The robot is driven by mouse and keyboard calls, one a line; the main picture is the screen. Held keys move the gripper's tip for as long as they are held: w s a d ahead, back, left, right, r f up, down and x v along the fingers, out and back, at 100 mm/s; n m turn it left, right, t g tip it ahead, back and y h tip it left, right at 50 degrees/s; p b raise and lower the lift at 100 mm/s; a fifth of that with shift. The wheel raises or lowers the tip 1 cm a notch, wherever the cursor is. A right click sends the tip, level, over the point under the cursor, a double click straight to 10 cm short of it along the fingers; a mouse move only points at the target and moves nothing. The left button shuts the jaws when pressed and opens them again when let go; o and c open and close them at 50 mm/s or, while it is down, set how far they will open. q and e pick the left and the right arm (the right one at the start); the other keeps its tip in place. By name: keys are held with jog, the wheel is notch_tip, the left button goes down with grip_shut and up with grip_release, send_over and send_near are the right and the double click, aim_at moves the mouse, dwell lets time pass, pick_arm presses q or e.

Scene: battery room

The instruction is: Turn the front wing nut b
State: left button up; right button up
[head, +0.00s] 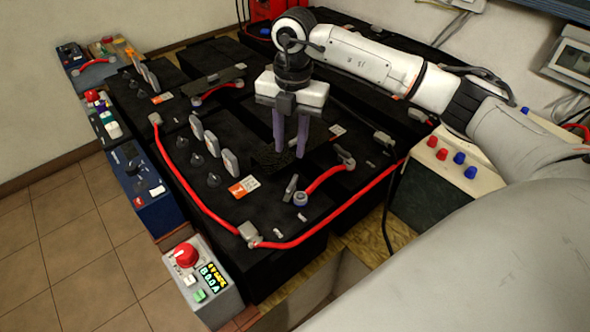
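My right gripper (290,152) points down over the black batteries, its two purple fingers apart with nothing seen between them. Several grey upright tabs (212,143) stand in a row to the left of the gripper, beside dark round caps (213,180). I cannot tell which piece is wing nut b; no such label is readable. The gripper's height above the battery tops is unclear. My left gripper is not in view.
A long red cable (187,200) runs around the front battery to a grey clamp (249,234). A grey box with a red knob (203,280) stands at the front left.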

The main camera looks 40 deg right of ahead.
aim_at(295, 176)
jog(key=f, duration=0.6)
jog(key=d+f, duration=0.1)
jog(key=f, duration=0.3)
jog(key=shift+d, duration=0.1)
jog(key=shift+c, duration=0.3)
grip_shut()
